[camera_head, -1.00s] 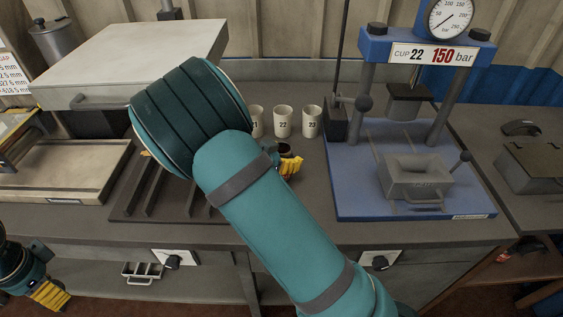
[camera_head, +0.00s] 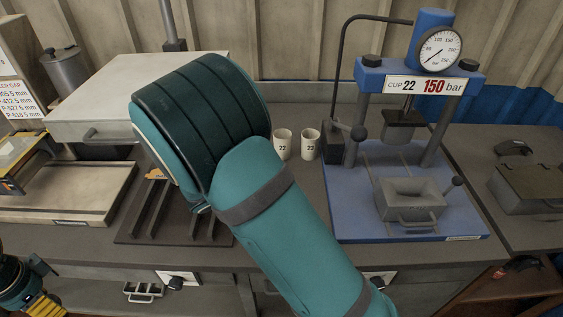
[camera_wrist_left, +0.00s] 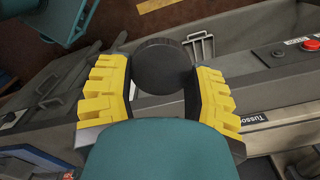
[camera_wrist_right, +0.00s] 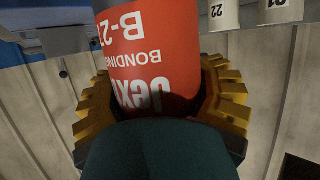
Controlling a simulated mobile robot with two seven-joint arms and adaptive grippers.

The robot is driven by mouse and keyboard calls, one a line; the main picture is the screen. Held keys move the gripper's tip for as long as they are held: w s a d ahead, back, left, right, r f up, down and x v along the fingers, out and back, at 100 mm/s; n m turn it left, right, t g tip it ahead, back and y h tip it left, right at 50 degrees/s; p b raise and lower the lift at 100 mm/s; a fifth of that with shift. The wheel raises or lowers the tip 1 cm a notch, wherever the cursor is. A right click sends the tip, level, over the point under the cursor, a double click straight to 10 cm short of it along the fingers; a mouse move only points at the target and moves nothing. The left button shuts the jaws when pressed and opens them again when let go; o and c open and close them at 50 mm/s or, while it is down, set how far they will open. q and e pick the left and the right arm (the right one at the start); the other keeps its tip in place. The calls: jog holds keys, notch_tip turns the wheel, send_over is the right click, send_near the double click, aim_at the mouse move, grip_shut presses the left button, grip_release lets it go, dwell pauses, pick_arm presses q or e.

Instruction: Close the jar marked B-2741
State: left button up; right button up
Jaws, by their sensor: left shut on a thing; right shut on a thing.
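A red jar (camera_wrist_right: 150,65) with a label reading "B-27", its remaining characters cut off, fills the middle of the right wrist view, upside down in the picture. My right gripper (camera_wrist_right: 158,95) is shut around it. In the head view my right arm's thick teal wrist hides that gripper and the jar. My left gripper (camera_head: 42,303) is low at the left edge of the head view, far from the right one. In the left wrist view its yellow fingers are shut on a dark round disc (camera_wrist_left: 162,66), which looks like a lid.
White cups numbered 22 (camera_head: 283,144) and 23 (camera_head: 310,145) stand on the bench. A blue press (camera_head: 405,190) with a gauge is to their right. A dark slotted rack (camera_head: 150,215) and a pale box-shaped unit (camera_head: 140,90) are at left.

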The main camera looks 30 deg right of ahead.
pick_arm(q)
jog(key=shift+r+p, duration=0.7)
jog(key=shift+r, duration=0.25)
pick_arm(e)
jog(key=s+a, duration=0.2)
jog(key=a, duration=0.8)
jog(key=shift+s+a, duration=0.35)
jog(key=shift+a, duration=0.05)
jog(key=o, duration=0.3)
jog(key=c, duration=0.3)
jog(key=shift+a, duration=0.1)
